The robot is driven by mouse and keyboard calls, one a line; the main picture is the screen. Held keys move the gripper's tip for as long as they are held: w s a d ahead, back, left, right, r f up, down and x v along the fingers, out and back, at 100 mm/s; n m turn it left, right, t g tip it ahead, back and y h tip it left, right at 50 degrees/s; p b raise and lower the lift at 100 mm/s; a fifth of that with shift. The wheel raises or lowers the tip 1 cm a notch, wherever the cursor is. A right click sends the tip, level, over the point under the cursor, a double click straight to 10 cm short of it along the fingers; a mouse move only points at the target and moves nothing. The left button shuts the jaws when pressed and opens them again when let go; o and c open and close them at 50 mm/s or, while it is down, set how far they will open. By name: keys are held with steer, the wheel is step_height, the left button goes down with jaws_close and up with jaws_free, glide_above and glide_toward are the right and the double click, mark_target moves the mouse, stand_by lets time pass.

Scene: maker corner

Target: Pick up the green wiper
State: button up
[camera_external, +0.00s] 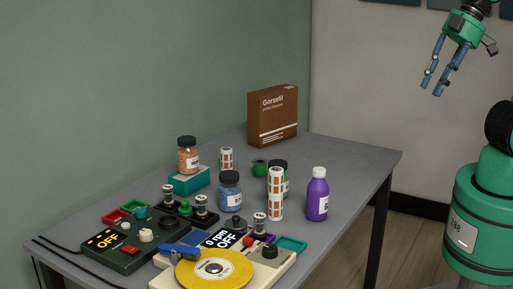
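I cannot make out with certainty which thing is the green wiper. A small round green object (260,167) lies toward the back of the grey table, partly beside a dark-lidded bottle. A green piece with a dark top (185,208) stands further forward, between small silver-and-black posts. My gripper (431,90) is high at the upper right, beyond the table's right side and well away from both. Its two blue fingers point down, apart, with nothing between them.
The grey table (345,160) is crowded at its front and middle. A brown box (273,117) stands at the back. A purple bottle (317,196), a blue bottle (230,192) and a striped cylinder (275,194) stand upright. A yellow disc (237,268) sits in front. The back right is clear.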

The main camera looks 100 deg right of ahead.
steer(key=w+d+r+m+g+p, duration=0.15)
steer(key=w+r, duration=0.25)
steer(key=w, duration=0.5)
steer(key=w+d+r+p, duration=0.2)
steer(key=w+r+p, duration=0.15)
steer(key=w, duration=0.55)
steer(key=w+d+f+g+p, duration=0.1)
steer(key=w+d+p, duration=0.35)
steer(key=w, duration=1.25)
steer(key=w+d+f+m+g+p, duration=0.1)
steer(key=w+d+f, duration=0.4)
steer(key=w, duration=0.3)
steer(key=w+d+f+m+g+p, duration=0.1)
steer(key=w+d+f, duration=0.4)
steer(key=w, duration=0.2)
steer(key=w+d+f+p, duration=0.1)
steer(key=w+d+f, duration=0.2)
steer(key=f, duration=0.3)
steer(key=w+d+f+m+p, duration=0.1)
steer(key=w+d+f, duration=0.1)
steer(key=f, duration=0.4)
steer(key=w+d+f+g+p, duration=0.1)
steer(key=w+d+f+p, duration=0.1)
steer(key=f, duration=0.5)
steer(key=shift+w+d, duration=0.85)
steer(key=shift+w, duration=0.2)
